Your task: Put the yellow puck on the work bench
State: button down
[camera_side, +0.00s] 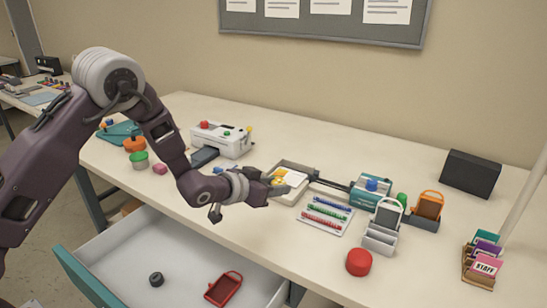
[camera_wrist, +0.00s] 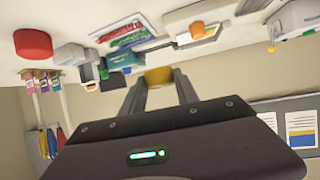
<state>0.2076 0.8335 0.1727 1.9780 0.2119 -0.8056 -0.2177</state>
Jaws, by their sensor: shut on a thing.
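The yellow puck (camera_wrist: 158,77) is pinched between the fingertips of my gripper (camera_wrist: 158,84) in the wrist view. In the side view my gripper (camera_side: 272,185) is over the middle of the work bench (camera_side: 440,262), in front of a tray of papers, and a small bit of the yellow puck (camera_side: 278,181) shows at its tips. The gripper is shut on the puck. The puck appears to be above the bench top, but its exact height is hard to tell.
The paper tray (camera_side: 305,171), a marker rack (camera_side: 325,213) and a teal device (camera_side: 371,190) stand close by. A red round thing (camera_side: 359,262) sits near the front edge. An open drawer (camera_side: 130,250) lies below. Bare bench lies at front right.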

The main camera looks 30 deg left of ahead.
aim_at(274, 230)
notch_tip(274, 230, down, 13)
jog(key=shift+r, duration=0.1)
dwell(0.3)
jog(key=c, duration=0.9)
grip_release()
